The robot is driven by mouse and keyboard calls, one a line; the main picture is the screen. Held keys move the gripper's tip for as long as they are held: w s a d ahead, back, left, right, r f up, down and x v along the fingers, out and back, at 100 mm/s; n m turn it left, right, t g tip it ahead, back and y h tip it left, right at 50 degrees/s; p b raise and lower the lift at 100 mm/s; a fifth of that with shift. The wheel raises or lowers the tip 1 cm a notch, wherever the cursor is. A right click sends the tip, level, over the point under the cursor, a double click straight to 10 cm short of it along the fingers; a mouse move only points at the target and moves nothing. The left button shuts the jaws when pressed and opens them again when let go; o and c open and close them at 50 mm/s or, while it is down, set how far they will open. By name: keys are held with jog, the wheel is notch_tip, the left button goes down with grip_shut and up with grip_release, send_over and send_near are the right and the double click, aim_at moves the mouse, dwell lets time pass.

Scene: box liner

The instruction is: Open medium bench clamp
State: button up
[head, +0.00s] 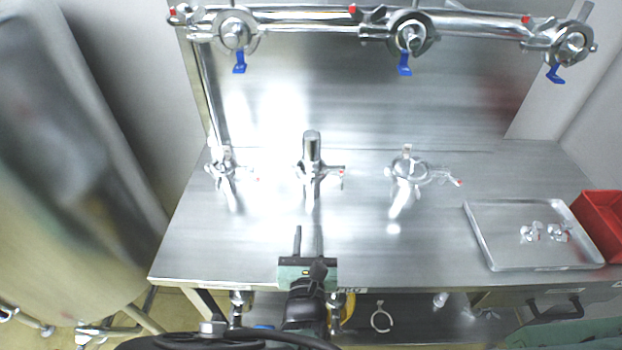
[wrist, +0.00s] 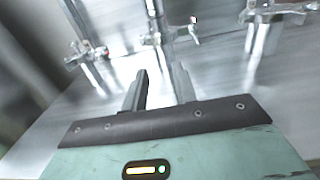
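Three metal clamps with red-tipped handles sit on short stubs on the steel bench: a left clamp (head: 222,167), a middle clamp (head: 311,171) with an upright metal cylinder (head: 312,143), and a right clamp (head: 408,169). I cannot tell for sure which is the medium one. They also show in the wrist view: the left clamp (wrist: 86,55), the middle clamp (wrist: 154,39) and, cut by the edge, the right clamp (wrist: 268,14). My gripper (head: 308,234) is open and empty, in front of the middle clamp and apart from it. Its two fingers (wrist: 160,84) point towards it.
A metal tray (head: 490,240) with small fittings lies on the bench's right side, beside a red bin (head: 601,222). A pipe (head: 300,22) with blue-handled valves crosses the back, above the bench. The bench (head: 225,257) is clear around my gripper.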

aim_at(311, 191)
jog(key=w+p, duration=0.3)
jog(key=w, duration=1)
jog(key=shift+d+p, duration=0.2)
jog(key=shift+p, duration=0.15)
grip_shut()
